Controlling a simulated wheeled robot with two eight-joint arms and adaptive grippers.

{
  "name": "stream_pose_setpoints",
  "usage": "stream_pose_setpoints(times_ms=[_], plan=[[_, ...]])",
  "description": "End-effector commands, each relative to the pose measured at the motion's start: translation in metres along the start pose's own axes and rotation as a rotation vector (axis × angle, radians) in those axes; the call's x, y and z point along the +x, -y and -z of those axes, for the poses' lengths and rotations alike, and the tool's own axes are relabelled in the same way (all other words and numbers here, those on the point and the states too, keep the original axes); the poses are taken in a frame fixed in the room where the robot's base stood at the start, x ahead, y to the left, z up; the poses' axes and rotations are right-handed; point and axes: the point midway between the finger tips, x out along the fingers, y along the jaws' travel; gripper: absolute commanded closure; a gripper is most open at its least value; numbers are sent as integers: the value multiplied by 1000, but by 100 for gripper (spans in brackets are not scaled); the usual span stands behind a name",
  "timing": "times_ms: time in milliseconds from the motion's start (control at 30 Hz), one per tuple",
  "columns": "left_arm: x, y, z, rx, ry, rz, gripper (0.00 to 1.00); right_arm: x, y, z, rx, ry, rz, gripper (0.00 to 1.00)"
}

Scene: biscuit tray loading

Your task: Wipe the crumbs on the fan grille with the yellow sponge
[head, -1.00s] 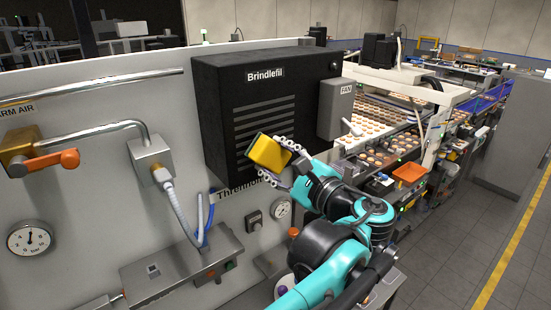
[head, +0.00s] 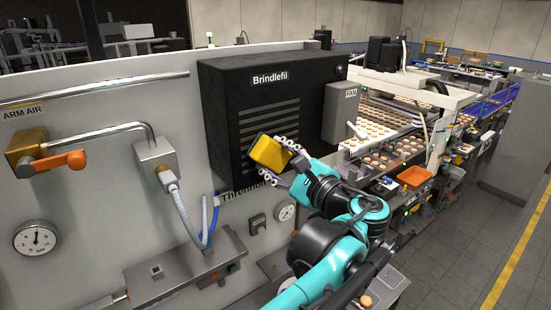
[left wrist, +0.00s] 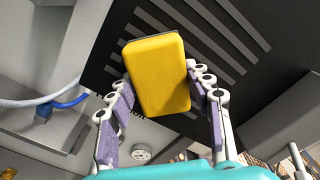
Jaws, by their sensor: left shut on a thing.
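The yellow sponge (head: 268,154), a block with a darker backing on its far side, is held by my left gripper (head: 279,158). In the left wrist view the sponge (left wrist: 158,75) sits between both finger pads, tilted a little. The fan grille (head: 268,112) is a set of slots in the front of the black Brindlefil box (head: 222,85). The sponge is in front of the grille's lower part and hides some of it. I cannot tell whether it touches. I cannot make out crumbs on the grille. My right gripper is not in view.
A grey FAN box (head: 340,112) with a lever stands right of the grille. Left are a pipe with an orange lever (head: 55,165), a gauge (head: 35,238) and hoses (head: 212,215). A biscuit line with an orange tray (head: 414,177) lies right.

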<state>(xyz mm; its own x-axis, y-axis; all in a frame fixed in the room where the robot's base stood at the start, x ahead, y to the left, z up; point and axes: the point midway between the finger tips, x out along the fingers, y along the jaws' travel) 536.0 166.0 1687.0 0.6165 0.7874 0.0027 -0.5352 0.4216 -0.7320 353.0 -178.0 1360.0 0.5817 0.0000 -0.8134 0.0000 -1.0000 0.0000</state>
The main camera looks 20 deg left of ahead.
Motion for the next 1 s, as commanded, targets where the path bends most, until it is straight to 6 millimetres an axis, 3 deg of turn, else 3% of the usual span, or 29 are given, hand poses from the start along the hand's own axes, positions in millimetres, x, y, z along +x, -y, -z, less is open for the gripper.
stream_pose_setpoints(times_ms=[500, 733, 1000], plan=[[-2, 26, 28, 0, -1, 1, 73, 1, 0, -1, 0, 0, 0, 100], [2, 24, 25, 0, 1, 0, 73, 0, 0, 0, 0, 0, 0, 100], [4, 7, 6, 0, 2, -2, 73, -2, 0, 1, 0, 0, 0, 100]])
